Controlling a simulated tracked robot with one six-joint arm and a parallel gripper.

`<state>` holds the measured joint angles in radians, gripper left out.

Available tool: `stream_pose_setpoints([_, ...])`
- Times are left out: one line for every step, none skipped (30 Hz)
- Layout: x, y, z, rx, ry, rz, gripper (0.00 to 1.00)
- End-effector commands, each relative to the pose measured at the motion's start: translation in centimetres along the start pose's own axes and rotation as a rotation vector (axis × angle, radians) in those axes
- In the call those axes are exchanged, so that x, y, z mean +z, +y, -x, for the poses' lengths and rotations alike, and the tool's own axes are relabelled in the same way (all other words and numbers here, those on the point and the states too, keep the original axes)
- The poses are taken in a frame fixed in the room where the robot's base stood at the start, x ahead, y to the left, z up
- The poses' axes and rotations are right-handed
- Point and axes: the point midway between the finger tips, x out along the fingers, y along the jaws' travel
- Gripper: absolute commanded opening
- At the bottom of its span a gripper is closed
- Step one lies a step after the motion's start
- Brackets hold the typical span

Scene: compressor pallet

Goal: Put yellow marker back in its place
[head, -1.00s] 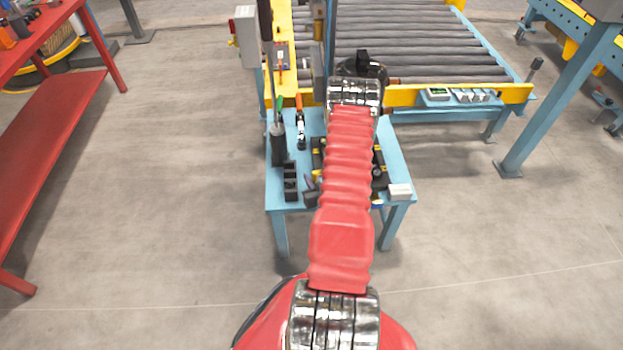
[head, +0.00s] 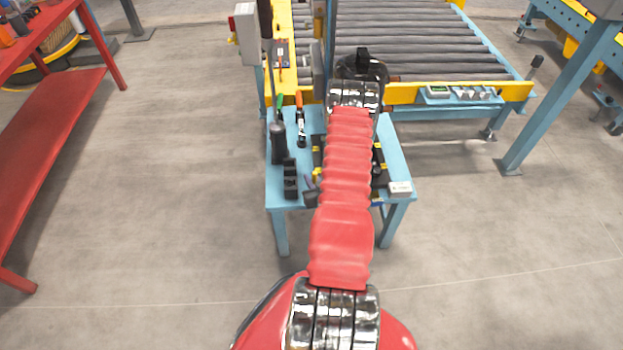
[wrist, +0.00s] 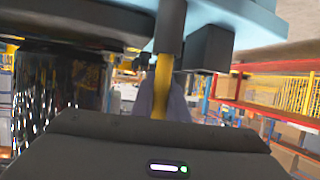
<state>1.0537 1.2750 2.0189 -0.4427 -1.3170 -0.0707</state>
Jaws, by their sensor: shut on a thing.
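The yellow marker (wrist: 162,85) shows in the wrist view as an upright yellow strip between the grey fingers of my gripper (wrist: 164,101). My gripper is shut on it. The marker's upper end meets a dark upright cylinder (wrist: 170,28); I cannot tell whether this is part of the marker or a separate thing. A dark box-shaped block (wrist: 211,48) is just right of it, under a light blue surface (wrist: 245,18). In the head view my red-sleeved arm hides the marker and most of my gripper.
The light blue table (head: 400,160) holds a black stepped rack (head: 290,178), a dark cylinder (head: 278,143), an orange-handled tool (head: 300,120) and a white box (head: 400,188). A roller conveyor (head: 420,45) stands behind. A red bench (head: 55,150) is at left. The floor between is clear.

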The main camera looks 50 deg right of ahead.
Motion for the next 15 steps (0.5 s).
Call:
stream_pose_setpoints([0.09,0.00,-0.03,0.000,0.000,0.000,0.00])
stream_pose_setpoints([0.13,0.00,-0.04,0.000,0.000,0.000,0.00])
stream_pose_setpoints([0.19,0.00,-0.06,0.000,0.000,0.000,0.00])
stream_pose_setpoints([0.23,-0.01,-0.08,0.000,0.000,0.000,0.00])
stream_pose_setpoints([0.28,-0.01,-0.09,0.000,0.000,0.000,0.00])
stream_pose_setpoints([0.34,-0.01,-0.11,0.000,0.000,0.000,0.00])
stream_pose_setpoints([0.38,-0.01,-0.12,0.000,0.000,0.000,0.00])
stream_pose_setpoints([0.42,-0.01,-0.14,0.000,-0.001,0.000,0.00])
stream_pose_setpoints([0.48,-0.02,-0.15,0.000,-0.001,0.000,0.00])
stream_pose_setpoints([0.51,-0.02,-0.17,0.000,-0.001,0.000,0.00])
stream_pose_setpoints([0.55,-0.02,-0.18,0.000,-0.001,0.000,0.00])
stream_pose_setpoints([0.61,-0.02,-0.20,0.000,-0.001,0.000,0.00])
stream_pose_setpoints([0.64,-0.02,-0.22,0.000,-0.001,0.000,0.00])
stream_pose_setpoints([0.68,-0.02,-0.23,0.000,-0.001,0.000,0.00])
stream_pose_setpoints([0.72,-0.02,-0.25,0.000,-0.001,0.000,0.00])
